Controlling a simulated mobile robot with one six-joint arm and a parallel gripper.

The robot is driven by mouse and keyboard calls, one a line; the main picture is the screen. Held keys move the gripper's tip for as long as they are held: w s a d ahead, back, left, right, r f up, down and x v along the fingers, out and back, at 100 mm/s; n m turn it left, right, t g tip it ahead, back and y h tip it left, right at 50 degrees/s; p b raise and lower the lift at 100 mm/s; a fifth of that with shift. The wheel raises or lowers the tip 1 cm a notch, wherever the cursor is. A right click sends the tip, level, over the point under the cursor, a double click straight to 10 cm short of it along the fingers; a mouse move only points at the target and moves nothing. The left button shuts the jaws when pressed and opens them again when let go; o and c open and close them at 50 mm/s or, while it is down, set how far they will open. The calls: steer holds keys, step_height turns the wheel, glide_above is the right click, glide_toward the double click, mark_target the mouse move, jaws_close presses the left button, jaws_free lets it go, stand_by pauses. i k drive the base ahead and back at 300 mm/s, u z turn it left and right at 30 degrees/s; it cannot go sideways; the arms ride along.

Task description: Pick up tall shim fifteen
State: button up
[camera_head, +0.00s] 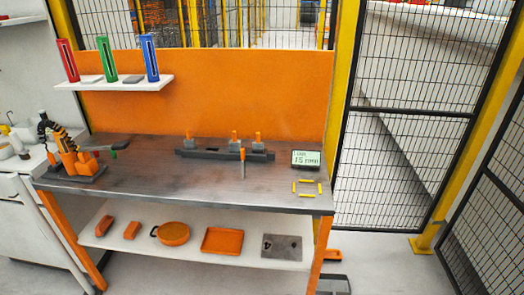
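Three tall upright slotted holders stand on a white wall shelf (118,84) at the upper left: a red one (68,60), a green one (106,60) and a blue one (150,58). Small flat grey pieces (132,79) lie between them. No label on them is readable, so I cannot tell which thing is tall shim fifteen. A small display (306,159) on the workbench (150,182) shows a "15" and other text too small to read surely. My gripper is not in view.
A dark rail (200,153) with orange-topped pieces lies on the bench. An orange device with a coiled black cable (66,155) stands at its left end. Yellow marks (307,181) frame a bare spot at right. The lower shelf (190,252) holds orange items. Mesh fencing (420,110) stands at right.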

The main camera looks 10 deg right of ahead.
mark_target(258, 146)
steer(key=z, duration=0.2)
steer(key=k, duration=0.7)
steer(key=z, duration=0.5)
steer(key=k, duration=0.6)
steer(key=u, duration=0.1)
steer(key=i, duration=0.8)
steer(key=u, duration=0.8)
steer(key=i, duration=0.65)
steer(key=u, duration=0.6)
steer(key=i, duration=1.1)
steer(key=u, duration=0.4)
